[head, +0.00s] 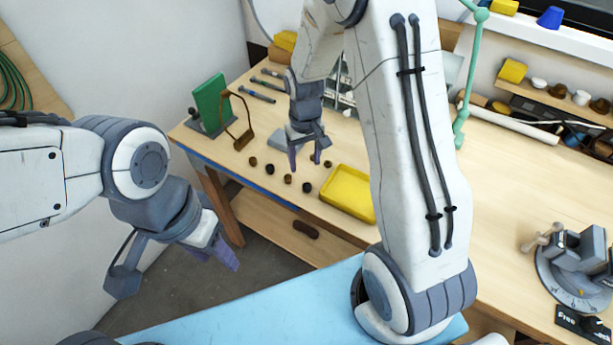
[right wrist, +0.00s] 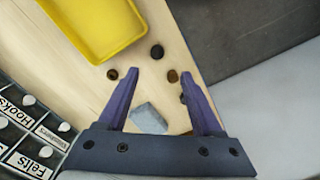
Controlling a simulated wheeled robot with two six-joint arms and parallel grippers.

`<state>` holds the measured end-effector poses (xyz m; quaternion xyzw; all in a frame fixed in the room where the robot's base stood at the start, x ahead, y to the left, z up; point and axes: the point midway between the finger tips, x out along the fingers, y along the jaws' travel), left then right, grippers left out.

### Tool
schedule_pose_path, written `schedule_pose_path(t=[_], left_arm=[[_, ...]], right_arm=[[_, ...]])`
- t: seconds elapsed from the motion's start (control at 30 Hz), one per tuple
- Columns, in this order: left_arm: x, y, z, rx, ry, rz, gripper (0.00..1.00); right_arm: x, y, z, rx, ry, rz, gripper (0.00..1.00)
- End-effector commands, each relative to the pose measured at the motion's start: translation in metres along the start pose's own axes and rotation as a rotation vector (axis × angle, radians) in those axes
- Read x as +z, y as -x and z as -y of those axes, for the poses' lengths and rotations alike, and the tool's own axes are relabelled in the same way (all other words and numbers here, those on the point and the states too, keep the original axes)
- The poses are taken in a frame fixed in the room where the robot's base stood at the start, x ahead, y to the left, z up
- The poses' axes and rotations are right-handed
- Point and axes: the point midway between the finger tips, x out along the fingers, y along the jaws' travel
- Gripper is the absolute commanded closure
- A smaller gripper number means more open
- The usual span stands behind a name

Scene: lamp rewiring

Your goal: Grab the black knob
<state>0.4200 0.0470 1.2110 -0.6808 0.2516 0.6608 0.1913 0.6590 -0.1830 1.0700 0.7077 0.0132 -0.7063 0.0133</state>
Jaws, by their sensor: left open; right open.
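A black knob (head: 307,187) stands on the wooden table near its front edge, left of the yellow tray. In the right wrist view a black knob (right wrist: 157,51) lies beyond the fingertips, near the tray corner. Another dark knob (head: 269,169) stands further left in the row; in the right wrist view a dark knob (right wrist: 183,97) is partly hidden by a finger. My right gripper (head: 305,155) is open and empty, pointing down over the table behind the row; it also shows in the right wrist view (right wrist: 158,82). My left gripper (head: 222,252) is open, away from the table.
Brown knobs (head: 287,179) (head: 253,161) (head: 328,163) stand close by. The yellow tray (head: 348,193) is to the right. A green panel (head: 211,102) and a brown frame stand at the left. A labelled organizer (right wrist: 30,135) shows at the wrist view's left.

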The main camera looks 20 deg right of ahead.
Motion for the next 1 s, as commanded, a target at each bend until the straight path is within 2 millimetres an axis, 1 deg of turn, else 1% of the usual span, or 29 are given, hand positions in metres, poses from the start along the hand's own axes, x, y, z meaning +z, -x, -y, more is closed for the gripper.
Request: schedule_pose_path(t=[0.1,0.23,0.3,0.47,0.57,0.7,0.83,1.0], left_arm=[[0.0,0.006,-0.001,0.0,-0.001,0.001,0.5],[0.0,0.01,-0.001,0.0,-0.002,0.001,0.5],[-0.001,0.011,-0.001,0.0,-0.002,0.001,0.5],[-0.001,0.017,-0.001,0.0,-0.003,0.001,0.5],[-0.001,0.026,-0.002,0.0,-0.004,0.0,0.5],[-0.002,0.036,-0.003,0.0,-0.006,0.0,0.5],[-0.002,0.04,-0.003,0.0,-0.007,0.0,0.5],[-0.002,0.04,-0.003,0.0,-0.007,0.0,0.5]], right_arm=[[0.002,-0.02,-0.002,0.0,-0.003,0.008,0.33],[0.001,-0.037,-0.002,0.0,-0.003,0.006,0.33],[0.002,-0.043,-0.002,0.0,-0.003,0.005,0.33],[0.002,-0.051,-0.003,0.0,-0.003,0.005,0.33],[0.002,-0.061,-0.005,0.0,-0.003,0.007,0.33],[0.002,-0.079,-0.007,-0.001,-0.003,0.007,0.33],[0.001,-0.093,-0.006,0.0,-0.003,0.004,0.33],[0.001,-0.099,-0.006,0.0,-0.003,0.002,0.33]])
